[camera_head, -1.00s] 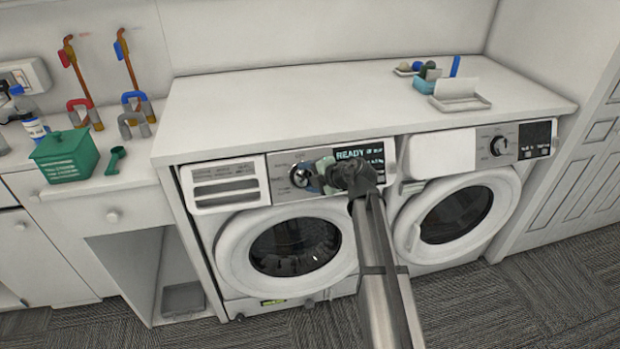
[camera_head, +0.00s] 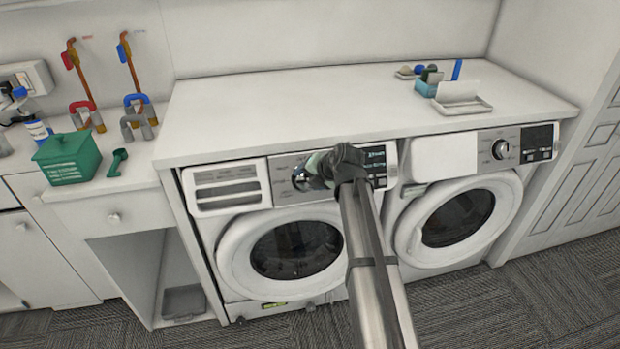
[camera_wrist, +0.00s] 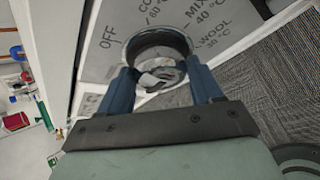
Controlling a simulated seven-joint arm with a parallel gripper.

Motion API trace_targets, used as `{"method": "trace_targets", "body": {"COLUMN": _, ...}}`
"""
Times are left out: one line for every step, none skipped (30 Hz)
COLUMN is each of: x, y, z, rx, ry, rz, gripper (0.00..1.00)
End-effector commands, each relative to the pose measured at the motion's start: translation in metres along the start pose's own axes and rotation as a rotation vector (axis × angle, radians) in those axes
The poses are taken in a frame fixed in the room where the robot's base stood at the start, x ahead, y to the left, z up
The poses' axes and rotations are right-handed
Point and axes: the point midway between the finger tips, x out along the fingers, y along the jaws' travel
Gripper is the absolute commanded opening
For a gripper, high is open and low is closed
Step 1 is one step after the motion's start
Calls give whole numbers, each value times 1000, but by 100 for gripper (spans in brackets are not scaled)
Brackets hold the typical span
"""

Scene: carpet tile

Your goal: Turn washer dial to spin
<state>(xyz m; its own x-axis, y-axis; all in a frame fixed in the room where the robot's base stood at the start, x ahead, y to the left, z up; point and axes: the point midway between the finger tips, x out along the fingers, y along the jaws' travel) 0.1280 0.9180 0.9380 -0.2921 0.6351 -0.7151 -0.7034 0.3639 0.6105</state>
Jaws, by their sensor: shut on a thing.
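The left washer (camera_head: 231,262) stands under the counter. Its dial (camera_head: 298,178) sits on the grey control panel, mostly hidden by my gripper in the head view. My gripper (camera_head: 304,181) reaches in from the right, in front of the panel. In the wrist view the round dark-rimmed dial (camera_wrist: 160,42) lies between the two blue fingers of my gripper (camera_wrist: 163,82), which are shut on its sides. Printed labels around the dial include OFF, MIX 40 °C and WOOL 30 °C. A SPIN label cannot be made out.
A second front-loading machine (camera_head: 408,232) with its own dial (camera_head: 500,149) stands to the right. The countertop (camera_head: 300,105) overhangs just above the panel. A green box (camera_head: 66,158) and scoop (camera_head: 116,162) sit on the left counter. The carpet floor in front is clear.

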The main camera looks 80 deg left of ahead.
Motion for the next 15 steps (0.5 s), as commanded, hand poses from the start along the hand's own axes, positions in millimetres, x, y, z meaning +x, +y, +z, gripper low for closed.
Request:
{"method": "trace_targets", "body": {"x": 0, "y": 0, "z": -1, "rx": -3, "ry": 2, "rz": -2, "gripper": 34}}
{"method": "trace_targets", "body": {"x": 0, "y": 0, "z": -1, "rx": -4, "ry": 2, "rz": -2, "gripper": 34}}
{"method": "trace_targets", "body": {"x": 0, "y": 0, "z": -1, "rx": -5, "ry": 2, "rz": -3, "gripper": 34}}
{"method": "trace_targets", "body": {"x": 0, "y": 0, "z": -1, "rx": -5, "ry": 2, "rz": -3, "gripper": 34}}
{"method": "trace_targets", "body": {"x": 0, "y": 0, "z": -1, "rx": -5, "ry": 2, "rz": -3, "gripper": 34}}
{"method": "trace_targets", "body": {"x": 0, "y": 0, "z": -1, "rx": -5, "ry": 2, "rz": -3, "gripper": 34}}
{"method": "trace_targets", "body": {"x": 0, "y": 0, "z": -1, "rx": -5, "ry": 2, "rz": -3, "gripper": 34}}
{"method": "trace_targets", "body": {"x": 0, "y": 0, "z": -2, "rx": -5, "ry": 3, "rz": -3, "gripper": 34}}
{"method": "trace_targets", "body": {"x": 0, "y": 0, "z": -2, "rx": -4, "ry": 3, "rz": -2, "gripper": 34}}
{"method": "trace_targets", "body": {"x": 0, "y": 0, "z": -2, "rx": -4, "ry": 3, "rz": -2, "gripper": 34}}
{"method": "trace_targets", "body": {"x": 0, "y": 0, "z": -2, "rx": -4, "ry": 3, "rz": -2, "gripper": 34}}
{"method": "trace_targets", "body": {"x": 0, "y": 0, "z": -2, "rx": -4, "ry": 3, "rz": -2, "gripper": 66}}
{"method": "trace_targets", "body": {"x": 0, "y": 0, "z": -2, "rx": -4, "ry": 3, "rz": -2, "gripper": 69}}
{"method": "trace_targets", "body": {"x": 0, "y": 0, "z": -2, "rx": -4, "ry": 3, "rz": -2, "gripper": 72}}
{"method": "trace_targets", "body": {"x": 0, "y": 0, "z": -1, "rx": -4, "ry": 2, "rz": -2, "gripper": 75}}
